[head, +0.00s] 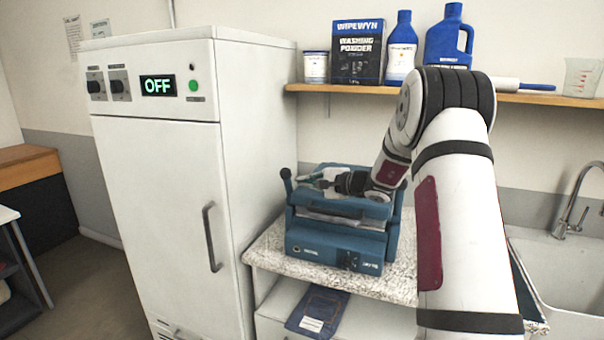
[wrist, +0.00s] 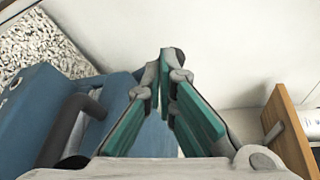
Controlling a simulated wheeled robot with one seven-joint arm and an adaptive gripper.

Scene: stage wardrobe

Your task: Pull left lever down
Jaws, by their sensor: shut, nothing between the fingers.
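The blue press-like machine (head: 335,245) stands on the speckled counter. Its left lever (head: 287,178), dark with a rounded knob, rises at its upper left side. My gripper (head: 306,179) is shut and empty, over the machine's top, with its fingertips just right of the lever knob. In the wrist view the teal-padded fingers (wrist: 165,62) meet at their tips, and a dark rounded end shows right behind them. I cannot tell whether they touch it. The blue machine body (wrist: 35,110) and a dark bar (wrist: 70,128) are at left.
A white cabinet (head: 165,220) with an OFF display stands close on the left. A wooden shelf (head: 545,99) with bottles and a washing powder box (head: 357,52) is above. A sink (head: 560,265) is at right. A blue packet (head: 317,310) lies below the counter (head: 265,250).

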